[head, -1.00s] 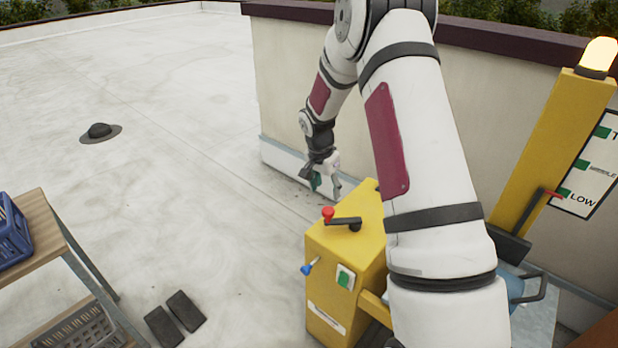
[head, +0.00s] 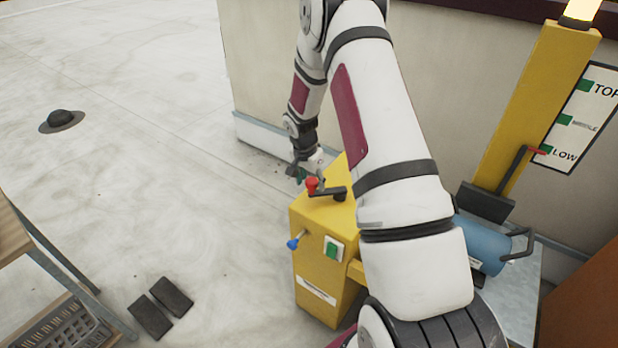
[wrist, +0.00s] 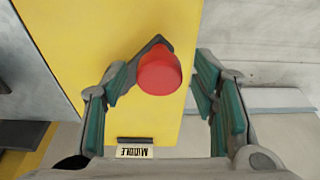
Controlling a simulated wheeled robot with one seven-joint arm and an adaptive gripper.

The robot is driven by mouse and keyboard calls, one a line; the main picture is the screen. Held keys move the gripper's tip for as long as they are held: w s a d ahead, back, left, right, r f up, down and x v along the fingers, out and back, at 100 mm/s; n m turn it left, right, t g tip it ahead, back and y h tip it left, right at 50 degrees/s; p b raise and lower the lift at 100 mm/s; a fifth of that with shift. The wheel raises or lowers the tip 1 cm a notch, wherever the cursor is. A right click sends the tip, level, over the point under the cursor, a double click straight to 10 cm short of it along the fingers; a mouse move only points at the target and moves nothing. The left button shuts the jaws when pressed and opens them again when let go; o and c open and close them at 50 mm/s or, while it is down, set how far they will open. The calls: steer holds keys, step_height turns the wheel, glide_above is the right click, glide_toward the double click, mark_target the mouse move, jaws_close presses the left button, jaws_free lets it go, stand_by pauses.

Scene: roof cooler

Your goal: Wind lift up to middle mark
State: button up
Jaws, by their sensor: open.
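The yellow winch box (head: 322,240) has a dark crank arm (head: 333,193) on top with a red knob (head: 312,185) at its end. My gripper (head: 308,173) is open just behind the knob in the head view. In the wrist view the red knob (wrist: 160,74) shows between the parted green-padded fingers of my gripper (wrist: 163,90); I cannot tell if they touch it. The mark board (head: 580,120) reads TOP, MIDDLE and LOW. The lift's red pointer (head: 535,149) is at LOW. A label reading MIDDLE (wrist: 134,152) shows upside down in the wrist view.
A blue cylinder (head: 484,245) lies by the yellow mast (head: 533,100). A wall stands behind.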

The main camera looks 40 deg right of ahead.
steer(key=c, duration=1.3)
steer(key=shift+o, duration=0.2)
steer(key=shift+s+a+p, duration=0.15)
steer(key=shift+s+p, duration=0.15)
steer(key=shift+s, duration=0.25)
steer(key=shift+s+a+p, duration=0.15)
steer(key=shift+s+p, duration=0.15)
steer(key=shift+s, duration=0.45)
